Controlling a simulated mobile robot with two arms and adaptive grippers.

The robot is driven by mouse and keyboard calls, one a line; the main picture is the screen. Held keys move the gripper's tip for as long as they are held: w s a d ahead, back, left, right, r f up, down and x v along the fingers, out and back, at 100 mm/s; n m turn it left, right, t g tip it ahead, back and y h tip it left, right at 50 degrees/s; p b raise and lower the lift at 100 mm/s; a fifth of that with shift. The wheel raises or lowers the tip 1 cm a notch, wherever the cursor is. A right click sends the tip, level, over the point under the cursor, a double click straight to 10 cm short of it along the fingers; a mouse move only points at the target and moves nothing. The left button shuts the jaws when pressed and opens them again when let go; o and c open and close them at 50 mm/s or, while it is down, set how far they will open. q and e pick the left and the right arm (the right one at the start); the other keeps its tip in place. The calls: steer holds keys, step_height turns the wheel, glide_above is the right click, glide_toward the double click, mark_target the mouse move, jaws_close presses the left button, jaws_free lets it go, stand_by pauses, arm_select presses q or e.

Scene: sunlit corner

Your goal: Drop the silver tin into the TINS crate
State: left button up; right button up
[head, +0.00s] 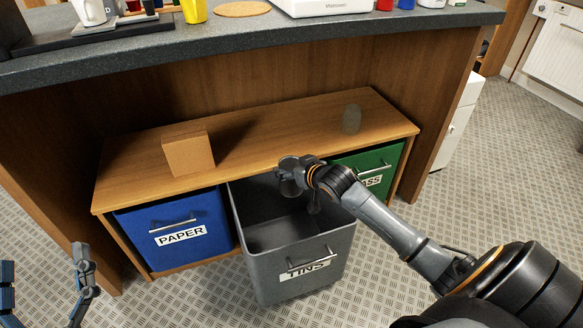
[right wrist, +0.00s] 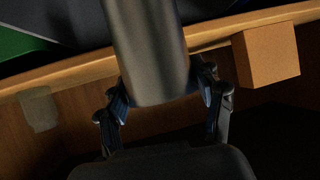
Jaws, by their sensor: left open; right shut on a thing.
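The silver tin (right wrist: 148,50) is a plain grey cylinder in the right wrist view. My right gripper (right wrist: 165,108) is shut on it, with a finger on each side. In the head view my right gripper (head: 292,176) is above the back part of the grey TINS crate (head: 265,278). There the tin is hard to tell from the dark gripper. The TINS crate is pulled forward from under the wooden shelf, its top open and the visible part of its floor bare. My left gripper (head: 46,285) is open and empty at the lower left, away from the crate.
The blue PAPER crate (head: 176,222) and green GLASS crate (head: 369,166) sit under the shelf (head: 252,134), either side of the TINS crate. A cardboard box (head: 188,152) and a greenish-grey rounded object (head: 351,118) stand on the shelf. The counter (head: 235,43) overhangs behind.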

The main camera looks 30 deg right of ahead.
arm_select(q)
steer(key=shift+s+r+t, duration=0.45)
steer(key=shift+r+t, duration=0.05)
steer(key=shift+r, duration=0.15)
steer(key=shift+s+r+t, duration=0.4)
steer(key=shift+r+t, duration=0.1)
steer(key=shift+r, duration=0.15)
arm_select(e)
steer(key=shift+f, duration=0.25)
steer(key=o, duration=1.2)
steer(key=v, duration=1.2)
